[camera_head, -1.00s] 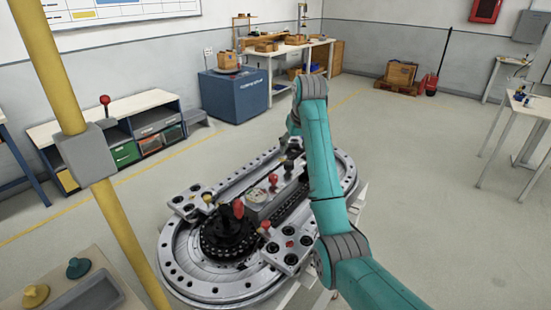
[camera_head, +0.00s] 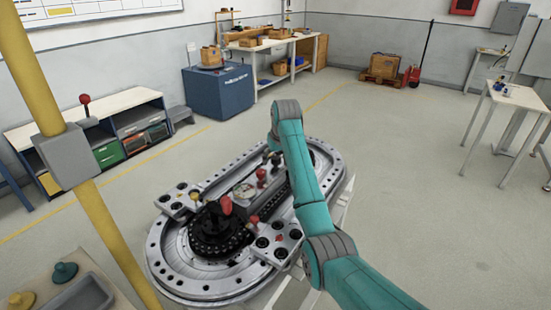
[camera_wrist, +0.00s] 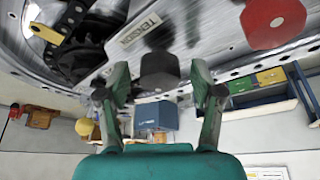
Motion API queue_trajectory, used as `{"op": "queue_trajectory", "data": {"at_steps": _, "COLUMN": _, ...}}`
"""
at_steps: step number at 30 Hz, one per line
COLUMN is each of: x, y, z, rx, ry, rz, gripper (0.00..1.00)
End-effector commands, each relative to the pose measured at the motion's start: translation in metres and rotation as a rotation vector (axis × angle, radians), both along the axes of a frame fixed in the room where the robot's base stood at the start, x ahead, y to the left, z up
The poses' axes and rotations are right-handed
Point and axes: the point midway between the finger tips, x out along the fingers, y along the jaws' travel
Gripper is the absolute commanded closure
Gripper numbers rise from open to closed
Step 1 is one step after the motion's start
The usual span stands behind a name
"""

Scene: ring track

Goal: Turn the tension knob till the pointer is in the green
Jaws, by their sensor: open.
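The dark tension knob (camera_wrist: 160,72) shows in the wrist view just below a plate marked TENSION (camera_wrist: 134,30). My gripper (camera_wrist: 159,82) is open, with one finger on each side of the knob. Gaps appear between the knob and both fingers; I cannot tell whether either touches it. In the head view my gripper is low over the ring track (camera_head: 165,262), largely hidden by my arm. A small pale dial (camera_head: 244,190) lies on the track's middle; its pointer and green zone are too small to read.
A large red knob (camera_wrist: 275,20) is close by in the wrist view. Red-topped levers, one of them (camera_head: 226,205), stand on the track. A yellow post (camera_head: 105,225) rises at the left. A blue cabinet (camera_head: 217,92) stands behind.

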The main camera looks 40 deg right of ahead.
Motion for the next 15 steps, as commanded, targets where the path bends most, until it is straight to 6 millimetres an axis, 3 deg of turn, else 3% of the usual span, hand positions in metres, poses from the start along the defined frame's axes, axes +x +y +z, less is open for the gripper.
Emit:
{"op": "queue_trajectory", "data": {"at_steps": 6, "x": 0.0001, "y": 0.0001, "z": -0.0003, "rx": 0.000, "ry": 0.000, "rz": 0.000, "gripper": 0.34}}
{"op": "queue_trajectory", "data": {"at_steps": 13, "x": 0.0000, "y": 0.0001, "z": -0.0002, "rx": 0.000, "ry": 0.000, "rz": 0.000, "gripper": 0.91}}
{"op": "queue_trajectory", "data": {"at_steps": 15, "x": 0.0000, "y": 0.0001, "z": -0.0002, "rx": 0.000, "ry": 0.000, "rz": 0.000, "gripper": 0.94}}
